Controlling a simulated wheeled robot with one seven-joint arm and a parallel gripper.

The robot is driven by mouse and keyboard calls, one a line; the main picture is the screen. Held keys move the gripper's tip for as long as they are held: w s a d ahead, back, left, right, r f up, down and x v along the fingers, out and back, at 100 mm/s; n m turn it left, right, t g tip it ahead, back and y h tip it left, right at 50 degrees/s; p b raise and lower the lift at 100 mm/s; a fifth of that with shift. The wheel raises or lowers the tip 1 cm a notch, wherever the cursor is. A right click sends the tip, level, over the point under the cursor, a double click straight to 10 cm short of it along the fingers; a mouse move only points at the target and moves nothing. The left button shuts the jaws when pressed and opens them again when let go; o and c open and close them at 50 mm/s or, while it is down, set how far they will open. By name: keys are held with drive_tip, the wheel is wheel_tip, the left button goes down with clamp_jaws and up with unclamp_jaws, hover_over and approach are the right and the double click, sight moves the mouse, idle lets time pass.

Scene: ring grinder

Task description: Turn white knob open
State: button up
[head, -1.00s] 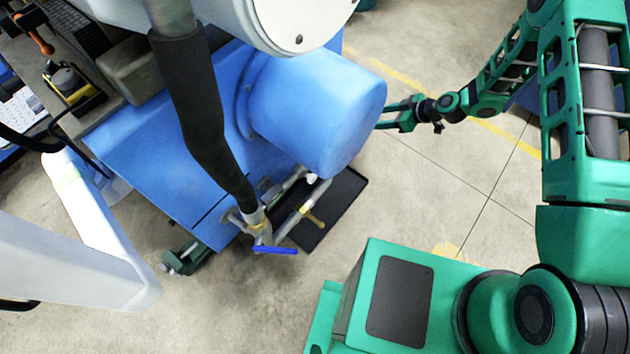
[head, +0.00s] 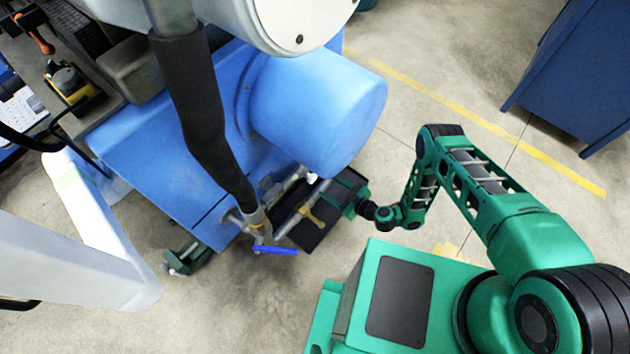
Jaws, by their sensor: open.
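A small white knob (head: 312,179) shows at the end of the pipework below the blue rounded housing (head: 320,110). It is only a few pixels wide, so its turn position cannot be told. My gripper (head: 347,202) is open, to the right of the knob and a little nearer the bottom of the picture. It is over the right part of the black tray (head: 308,240). A gap shows between it and the knob, and its jaws look empty.
A yellow handle (head: 311,215) and a blue lever (head: 275,251) sit on the pipes left of my gripper. A thick black hose (head: 205,120) runs down to the pipework. Open floor (head: 400,130) lies to the right, with a blue cabinet (head: 585,75) at top right.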

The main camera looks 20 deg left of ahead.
sight(314, 181)
drive_tip(key=x, duration=1)
drive_tip(key=shift+s+a+f, duration=0.2)
drive_tip(key=shift+f, duration=0.3)
